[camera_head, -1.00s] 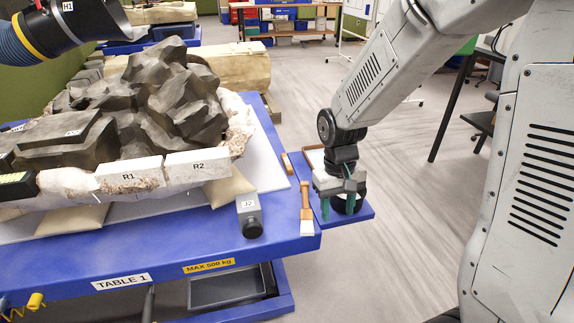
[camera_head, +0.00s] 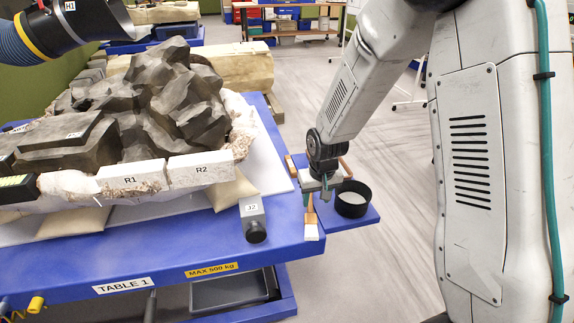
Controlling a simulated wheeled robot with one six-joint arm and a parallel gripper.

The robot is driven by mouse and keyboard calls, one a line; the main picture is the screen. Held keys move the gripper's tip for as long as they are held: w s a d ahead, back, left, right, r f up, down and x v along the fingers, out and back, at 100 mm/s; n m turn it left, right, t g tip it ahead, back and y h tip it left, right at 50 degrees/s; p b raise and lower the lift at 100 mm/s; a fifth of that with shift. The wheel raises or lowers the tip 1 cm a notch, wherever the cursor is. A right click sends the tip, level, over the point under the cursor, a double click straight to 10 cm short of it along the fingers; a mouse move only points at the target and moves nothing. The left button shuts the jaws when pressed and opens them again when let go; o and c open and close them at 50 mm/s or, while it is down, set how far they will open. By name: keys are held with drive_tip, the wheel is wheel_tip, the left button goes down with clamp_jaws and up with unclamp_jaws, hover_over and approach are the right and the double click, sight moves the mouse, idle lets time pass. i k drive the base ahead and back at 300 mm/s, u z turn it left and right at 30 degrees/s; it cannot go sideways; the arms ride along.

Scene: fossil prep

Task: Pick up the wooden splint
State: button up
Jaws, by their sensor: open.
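My gripper (camera_head: 317,194) is open, with its teal fingers pointing down over the small blue side shelf (camera_head: 352,219) at the right end of the table. I cannot tell for sure which piece is the wooden splint. A short brown wooden piece (camera_head: 290,167) shows at the shelf's left edge, left of my gripper. Another orange-brown piece (camera_head: 345,165) shows behind and right of my gripper, partly hidden. My gripper and wrist cover the middle of the shelf. Nothing can be seen held between the fingers.
A wooden-handled brush (camera_head: 311,229) lies just in front of my gripper. A black round bowl (camera_head: 352,203) stands right of it. Floor right of the shelf is clear.

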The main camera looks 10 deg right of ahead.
sight(289, 165)
drive_tip(key=i, duration=0.95)
